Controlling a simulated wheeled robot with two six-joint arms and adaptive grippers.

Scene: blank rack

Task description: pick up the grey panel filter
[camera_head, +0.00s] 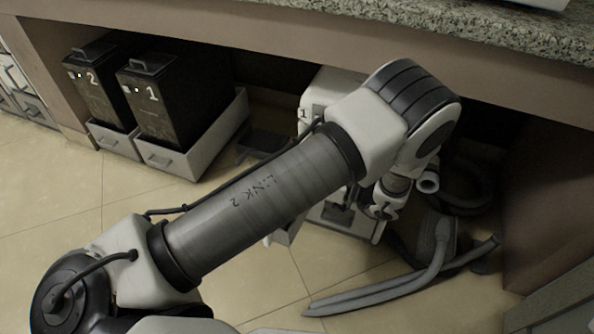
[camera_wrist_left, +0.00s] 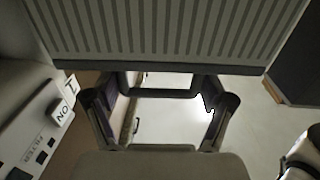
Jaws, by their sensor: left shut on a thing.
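The grey panel filter (camera_wrist_left: 160,30) fills the top of the left wrist view, a panel with pale and dark ribs. A dark handle-like bar (camera_wrist_left: 160,92) runs below its lower edge. My left gripper (camera_wrist_left: 160,84) has its two fingers at the ends of this bar, just under the panel, and is shut on the filter. In the head view my left arm reaches across to a white machine (camera_head: 316,92) under the counter. The arm hides much of the machine, and I cannot make out the filter there. My right gripper is in neither view.
A granite counter (camera_head: 440,25) overhangs the machine. Two black bins (camera_head: 90,85) (camera_head: 155,100), marked 2 and 1, stand in pale trays at left. Grey hoses (camera_head: 385,292) lie on the floor at right.

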